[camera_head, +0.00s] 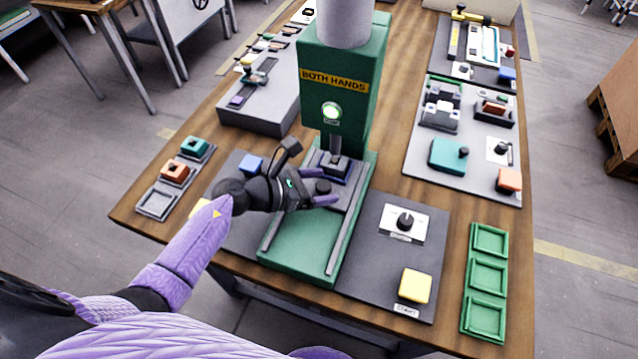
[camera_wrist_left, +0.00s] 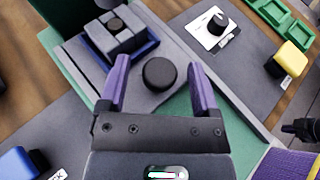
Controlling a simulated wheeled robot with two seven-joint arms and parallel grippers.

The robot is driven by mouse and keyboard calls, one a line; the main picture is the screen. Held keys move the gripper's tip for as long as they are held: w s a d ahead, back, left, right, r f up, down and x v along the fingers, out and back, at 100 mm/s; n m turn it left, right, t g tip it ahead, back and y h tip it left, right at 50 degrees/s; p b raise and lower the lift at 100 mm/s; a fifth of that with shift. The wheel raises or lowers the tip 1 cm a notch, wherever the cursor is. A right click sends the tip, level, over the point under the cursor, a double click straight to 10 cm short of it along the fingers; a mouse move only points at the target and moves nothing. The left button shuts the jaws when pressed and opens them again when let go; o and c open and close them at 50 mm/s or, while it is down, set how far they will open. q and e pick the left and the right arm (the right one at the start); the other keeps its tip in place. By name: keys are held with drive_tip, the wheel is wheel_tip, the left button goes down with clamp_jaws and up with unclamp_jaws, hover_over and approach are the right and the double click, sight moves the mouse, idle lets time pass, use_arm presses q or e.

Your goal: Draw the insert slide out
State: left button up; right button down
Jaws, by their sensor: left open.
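The insert slide (camera_wrist_left: 151,97) is a grey plate on the green press base (camera_head: 294,244), with a round black knob (camera_wrist_left: 160,73) standing up near its front end. The knob also shows in the head view (camera_head: 322,187). A dark blue nest (camera_wrist_left: 144,48) sits farther back on the slide, with a grey block topped by a small black disc in it, under the press ram (camera_head: 336,146). My left gripper (camera_wrist_left: 160,80) is open, its purple fingers on either side of the knob with gaps visible. It also shows in the head view (camera_head: 328,194).
The green press column (camera_head: 343,88) reads "BOTH HANDS" and carries a lit button (camera_head: 331,112). A blue button (camera_head: 250,164) lies to the left; a black rotary knob (camera_head: 405,220) and a yellow button (camera_head: 415,286) lie right. Green trays (camera_head: 487,279) line the right edge.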

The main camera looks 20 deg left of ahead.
use_arm(q)
drive_tip(key=shift+c, duration=0.3)
clamp_jaws()
idle(1.1)
